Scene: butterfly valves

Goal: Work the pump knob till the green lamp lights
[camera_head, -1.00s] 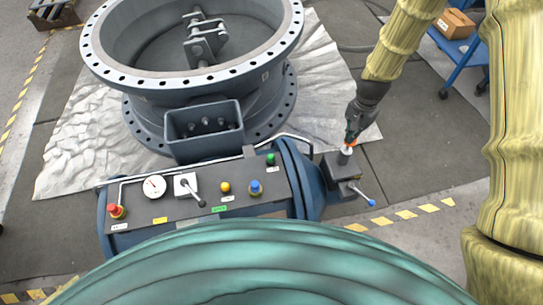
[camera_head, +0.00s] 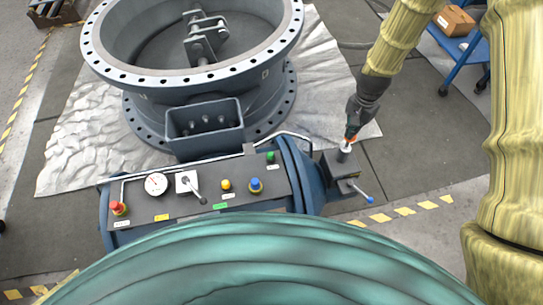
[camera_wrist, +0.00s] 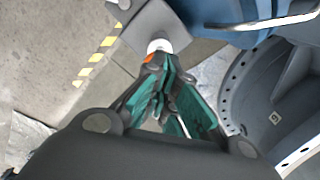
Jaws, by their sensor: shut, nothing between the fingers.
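The pump knob (camera_head: 347,142) is a small pale cap on a grey stem, on top of a dark block (camera_head: 340,165) at the right end of the blue actuator. My gripper (camera_head: 350,136) is shut and empty, its orange-tipped fingers at the knob from above. In the wrist view the fingertips (camera_wrist: 155,64) are right against or just over the white knob (camera_wrist: 159,46); I cannot tell whether they touch. The green lamp (camera_head: 270,157) is at the right end of the control panel; I cannot tell whether it is lit.
The panel also has a gauge (camera_head: 156,184), a lever (camera_head: 191,187), a red button (camera_head: 118,208), a yellow lamp (camera_head: 226,185) and a blue knob (camera_head: 256,185). A blue-tipped handle (camera_head: 366,197) sticks out below the block. The large valve (camera_head: 200,60) stands behind. A blue cart (camera_head: 462,55) is at the right.

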